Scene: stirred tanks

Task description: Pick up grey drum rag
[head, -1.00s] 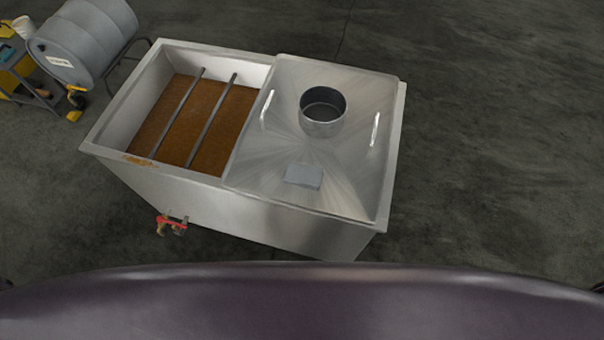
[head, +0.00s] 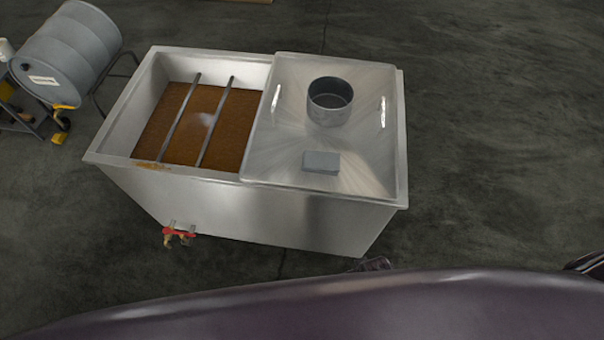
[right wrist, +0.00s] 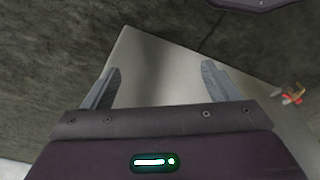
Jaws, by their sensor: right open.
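The grey drum rag (head: 321,162) looks like a small folded grey block. It lies flat on the metal lid of the tank, near the lid's front edge in the head view. My right gripper (right wrist: 160,75) is open and empty in the right wrist view, with the tank's plain metal side (right wrist: 155,65) beyond its fingers. The rag does not show in that view. In the head view a small dark part just below the tank's front right may belong to my right arm. My left gripper is not in view.
The metal tank (head: 250,215) has an open left half with two bars over brown liquid (head: 225,130). A round dark pot-like collar (head: 330,103) and two handles stand on the lid. A red-handled valve (head: 179,234) juts from the front. A grey drum (head: 68,50) lies at far left.

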